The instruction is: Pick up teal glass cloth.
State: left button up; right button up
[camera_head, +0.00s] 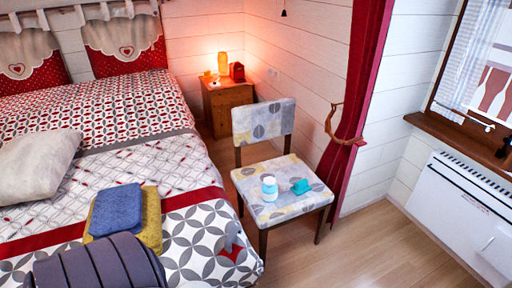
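The teal glass cloth (300,187) is a small crumpled teal piece on the seat of the chair (264,123). A white bottle-like item with a blue lower part (269,188) stands just left of it, apart from it by a small gap. Neither of my grippers is in view.
The patterned bed (145,165) fills the left side, with folded blue cloth (117,209) on a yellow one (152,218) and a dark ribbed item (98,268) near its edge. A nightstand (228,105) stands behind the chair. Wooden floor (375,245) is clear at right.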

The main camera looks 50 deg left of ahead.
aim_at(301, 187)
jog(key=u, duration=1.1)
jog(key=z, duration=1.6)
jog(key=u, duration=2.15)
jog(key=i+l+u, duration=0.25)
jog(key=l+u, duration=0.3)
jog(key=i+l+u, duration=0.1)
jog(key=l+u, duration=0.15)
jog(key=l, duration=0.15)
jog(key=l+u, duration=0.25)
jog(key=l, duration=0.15)
jog(key=i, duration=0.05)
